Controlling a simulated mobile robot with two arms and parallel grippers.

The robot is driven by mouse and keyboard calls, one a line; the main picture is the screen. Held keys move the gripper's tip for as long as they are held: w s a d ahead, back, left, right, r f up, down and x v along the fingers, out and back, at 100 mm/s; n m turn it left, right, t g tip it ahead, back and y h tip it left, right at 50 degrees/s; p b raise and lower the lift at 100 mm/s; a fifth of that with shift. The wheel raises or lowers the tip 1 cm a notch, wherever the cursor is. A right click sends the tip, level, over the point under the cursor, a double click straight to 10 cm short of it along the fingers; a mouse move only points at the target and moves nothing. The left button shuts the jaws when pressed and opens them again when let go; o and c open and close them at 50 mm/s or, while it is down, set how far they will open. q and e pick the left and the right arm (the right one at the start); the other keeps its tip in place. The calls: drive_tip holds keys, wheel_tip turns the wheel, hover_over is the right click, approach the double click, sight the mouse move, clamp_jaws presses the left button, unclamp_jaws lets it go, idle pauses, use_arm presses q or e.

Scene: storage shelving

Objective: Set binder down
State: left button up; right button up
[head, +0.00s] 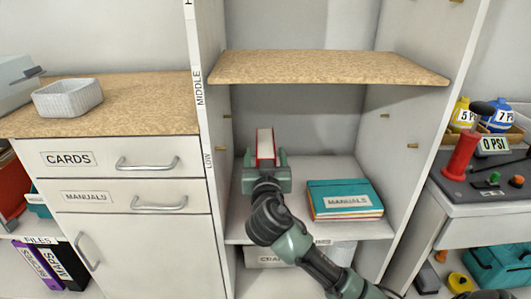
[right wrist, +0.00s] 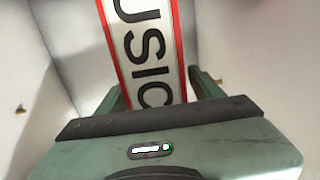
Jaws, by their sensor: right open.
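A red binder (head: 265,147) with a white label stands upright on the shelf under the wooden board, at the left part of the bay. In the right wrist view its spine (right wrist: 146,50) shows the letters "USIC" and a red border. My right gripper (head: 265,160) is open, with one finger on each side of the binder's lower part. In the right wrist view the fingers of my right gripper (right wrist: 160,92) stand apart from the binder's sides. The binder's base is hidden behind the gripper. My left gripper is not in view.
A teal stack labelled MANUALS (head: 345,199) lies on the same shelf (head: 300,177) to the right. The wooden board (head: 320,67) is above. Shelf walls stand at both sides. A lower bin (head: 265,255) is below.

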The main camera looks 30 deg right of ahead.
drive_tip(key=v, duration=1.1)
drive_tip(key=s+a+f+n+g+y, duration=0.2)
drive_tip(key=s+f+y, duration=0.1)
drive_tip(key=f, duration=0.5)
drive_tip(key=s+a+f+n+g+y, duration=0.2)
drive_tip(key=s+a+f+n+y, duration=0.1)
drive_tip(key=f, duration=0.5)
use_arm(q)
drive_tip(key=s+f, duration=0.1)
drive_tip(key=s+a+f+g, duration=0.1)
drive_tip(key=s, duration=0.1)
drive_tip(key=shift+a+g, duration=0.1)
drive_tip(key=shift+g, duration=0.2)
use_arm(e)
drive_tip(key=s+a+f+n+g+y, duration=0.3)
drive_tip(key=s+a+f, duration=0.4)
drive_tip(key=s, duration=0.3)
drive_tip(key=shift+f+g+y, duration=0.3)
drive_tip(key=shift+g+y, duration=0.1)
drive_tip(key=shift+y, duration=0.3)
